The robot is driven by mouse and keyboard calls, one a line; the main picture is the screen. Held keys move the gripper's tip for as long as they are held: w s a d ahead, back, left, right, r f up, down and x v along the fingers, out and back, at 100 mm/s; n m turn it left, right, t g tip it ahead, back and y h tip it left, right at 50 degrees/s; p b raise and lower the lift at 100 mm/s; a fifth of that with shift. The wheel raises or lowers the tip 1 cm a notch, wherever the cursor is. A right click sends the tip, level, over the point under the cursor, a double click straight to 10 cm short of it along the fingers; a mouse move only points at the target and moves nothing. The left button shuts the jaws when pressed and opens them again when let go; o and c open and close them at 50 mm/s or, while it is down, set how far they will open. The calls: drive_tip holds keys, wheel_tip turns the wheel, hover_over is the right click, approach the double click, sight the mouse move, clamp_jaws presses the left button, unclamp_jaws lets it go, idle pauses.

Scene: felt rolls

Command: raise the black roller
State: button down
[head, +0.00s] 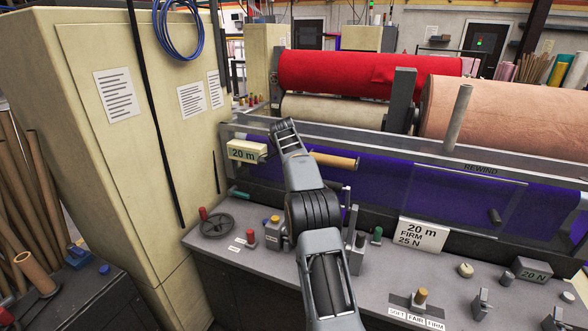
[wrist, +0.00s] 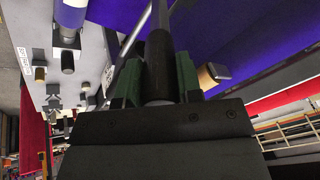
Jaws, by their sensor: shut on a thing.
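My gripper (head: 285,132) reaches over the front of the machine, by the rail left of the middle in the head view. In the wrist view its green-padded jaws (wrist: 158,75) are shut on a dark cylinder, which looks to be the black roller (wrist: 159,48). The roller runs away from the palm to the top of that view. In the head view my arm and gripper cover this spot, and I cannot make out the roller there.
A tan bar (head: 335,160) sticks out just right of my gripper. A "20 m" box (head: 247,151) is close on its left. Purple felt (head: 385,190) hangs behind. The control desk (head: 290,262) below carries knobs, levers and a handwheel (head: 217,225). A cream cabinet (head: 130,150) stands left.

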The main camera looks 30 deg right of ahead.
drive_tip(key=c, duration=0.8)
unclamp_jaws()
drive_tip(key=v, duration=1.3)
drive_tip(key=shift+s+a+r, duration=0.1)
drive_tip(key=shift+s+r, duration=0.1)
drive_tip(key=shift+r, duration=0.1)
